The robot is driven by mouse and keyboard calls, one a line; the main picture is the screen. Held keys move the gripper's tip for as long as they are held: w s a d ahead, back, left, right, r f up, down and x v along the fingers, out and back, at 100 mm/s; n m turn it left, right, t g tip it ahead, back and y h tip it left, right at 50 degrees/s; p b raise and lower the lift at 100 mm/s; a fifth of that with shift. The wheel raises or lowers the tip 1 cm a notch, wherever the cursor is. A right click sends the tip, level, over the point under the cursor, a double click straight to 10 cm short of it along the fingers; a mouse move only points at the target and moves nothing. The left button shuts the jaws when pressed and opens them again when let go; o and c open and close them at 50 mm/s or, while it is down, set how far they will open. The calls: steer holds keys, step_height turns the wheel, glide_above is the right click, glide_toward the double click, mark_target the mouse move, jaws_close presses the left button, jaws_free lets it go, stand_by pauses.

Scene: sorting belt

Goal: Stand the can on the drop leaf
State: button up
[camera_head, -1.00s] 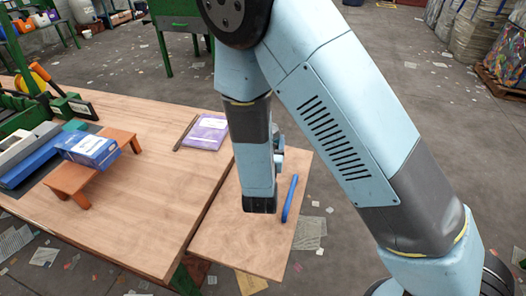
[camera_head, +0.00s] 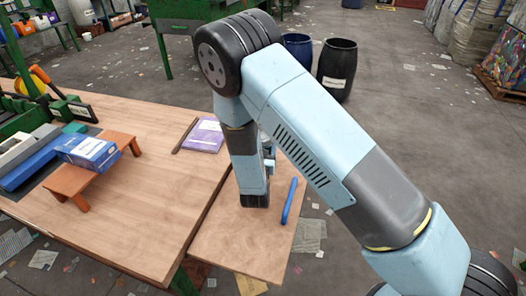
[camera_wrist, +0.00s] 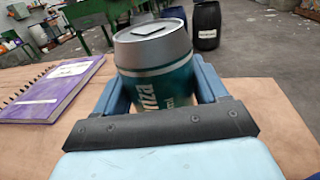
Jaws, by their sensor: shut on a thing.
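My gripper (camera_wrist: 160,88) is shut on the can (camera_wrist: 155,65), its blue fingers on either side of it in the wrist view. The can is teal with white lettering and a silver top, and looks upright. In the head view my forearm hangs over the drop leaf (camera_head: 230,248), the small wooden panel at the right end of the table. My arm hides the can there. I cannot tell whether the can's base touches the leaf.
A blue bar (camera_head: 289,200) lies near the leaf's right edge. A purple notebook (camera_head: 207,135) lies on the table (camera_head: 130,220) beside the leaf. A blue box (camera_head: 88,150) sits on a small orange stand (camera_head: 70,182). Dark barrels (camera_head: 337,70) stand on the floor behind.

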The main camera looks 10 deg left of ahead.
steer(key=shift+f, duration=0.5)
steer(key=o, duration=1)
steer(key=shift+s, duration=0.1)
steer(key=s, duration=0.4)
steer(key=s+d, duration=0.1)
steer(key=s, duration=0.6)
steer(key=shift+s+d, duration=0.2)
steer(key=shift+s, duration=0.2)
